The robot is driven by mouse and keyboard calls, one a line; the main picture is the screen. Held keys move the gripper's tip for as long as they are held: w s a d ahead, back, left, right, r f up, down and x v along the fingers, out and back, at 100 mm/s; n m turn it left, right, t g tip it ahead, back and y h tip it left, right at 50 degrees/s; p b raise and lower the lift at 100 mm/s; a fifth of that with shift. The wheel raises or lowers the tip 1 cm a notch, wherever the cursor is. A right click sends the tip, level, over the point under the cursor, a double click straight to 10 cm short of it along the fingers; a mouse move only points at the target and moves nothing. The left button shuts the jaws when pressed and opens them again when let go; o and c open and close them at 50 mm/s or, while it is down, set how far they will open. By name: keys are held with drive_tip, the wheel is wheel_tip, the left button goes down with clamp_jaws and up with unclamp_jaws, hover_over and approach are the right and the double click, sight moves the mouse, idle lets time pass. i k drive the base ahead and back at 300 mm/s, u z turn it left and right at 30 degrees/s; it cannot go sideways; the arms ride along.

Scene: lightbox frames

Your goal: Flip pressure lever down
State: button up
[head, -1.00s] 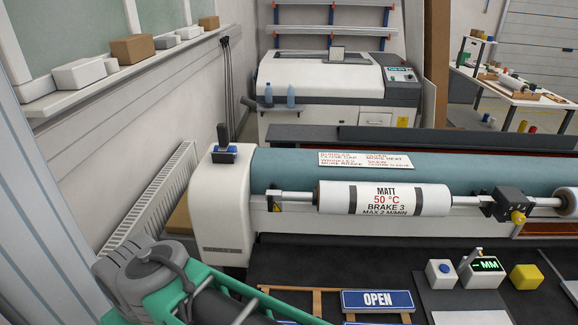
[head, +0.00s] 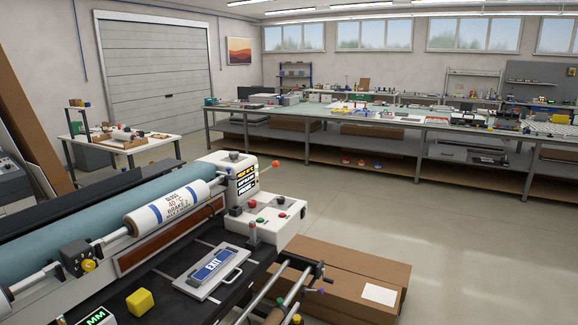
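The laminator's end housing (head: 240,180) is white, with a dark knob on top and a lit display on its face. A thin lever with an orange-red ball (head: 275,163) sticks out to the right of this housing and tilts upward. I take it for the pressure lever; no label on it is readable. A short upright post with a reddish tip (head: 252,229) stands near that box. My gripper is not in view.
The teal roller (head: 100,228) and a white film roll (head: 165,207) run to the left. Cardboard boxes (head: 345,275) lie at the right front. Open floor (head: 450,240) lies beyond, before a long workbench (head: 400,125).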

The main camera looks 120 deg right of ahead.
sight(276, 164)
drive_tip(key=k, duration=0.2)
drive_tip(key=z, duration=3.75)
drive_tip(key=i, duration=0.5)
drive_tip(key=z, duration=1.05)
drive_tip(key=i, duration=2.3)
drive_tip(key=u, duration=2.5)
